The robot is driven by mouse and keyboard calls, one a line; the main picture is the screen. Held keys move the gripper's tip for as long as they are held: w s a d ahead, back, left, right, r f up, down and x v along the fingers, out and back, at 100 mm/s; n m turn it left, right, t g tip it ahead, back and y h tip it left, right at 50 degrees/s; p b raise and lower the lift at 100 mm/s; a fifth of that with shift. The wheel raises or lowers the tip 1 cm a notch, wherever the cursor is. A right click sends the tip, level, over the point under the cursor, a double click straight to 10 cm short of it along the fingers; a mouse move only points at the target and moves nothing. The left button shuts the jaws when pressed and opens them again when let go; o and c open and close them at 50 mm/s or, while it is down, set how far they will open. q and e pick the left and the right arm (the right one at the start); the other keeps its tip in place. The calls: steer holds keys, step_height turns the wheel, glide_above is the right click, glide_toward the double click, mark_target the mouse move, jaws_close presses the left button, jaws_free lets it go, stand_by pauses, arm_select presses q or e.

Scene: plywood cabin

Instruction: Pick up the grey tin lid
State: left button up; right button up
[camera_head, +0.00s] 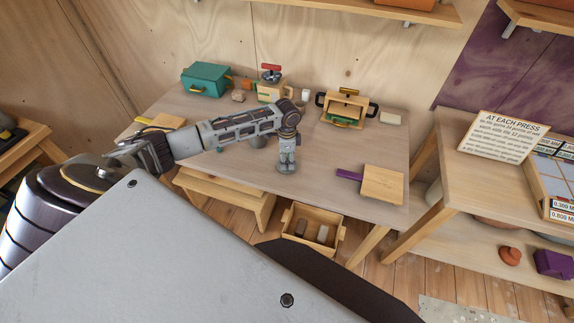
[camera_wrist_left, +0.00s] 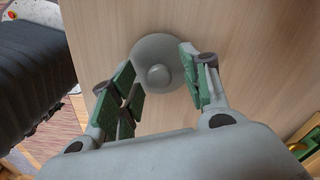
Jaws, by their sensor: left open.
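The grey tin lid (camera_wrist_left: 157,77) is a round disc with a knob in its middle, lying on the pale wooden table, in the left wrist view. My left gripper (camera_wrist_left: 153,62) is open, with its green-padded fingers on either side of the lid in that view. Nothing is held, and I cannot tell how high the fingertips are above the table. In the head view my left gripper (camera_head: 286,165) points down over the table's front part. I cannot make out the lid for sure there. My right gripper is not in view.
The table (camera_head: 235,115) bears a teal box (camera_head: 205,79) at the back left, a wooden box with black handles (camera_head: 346,107) and a board (camera_head: 382,185) at the right. A drawer-like wooden box (camera_head: 313,226) is below the front edge. A sign (camera_head: 503,135) stands on the right bench.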

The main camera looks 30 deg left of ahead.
arm_select(q)
steer(key=shift+f, duration=0.55)
steer(key=c, duration=1)
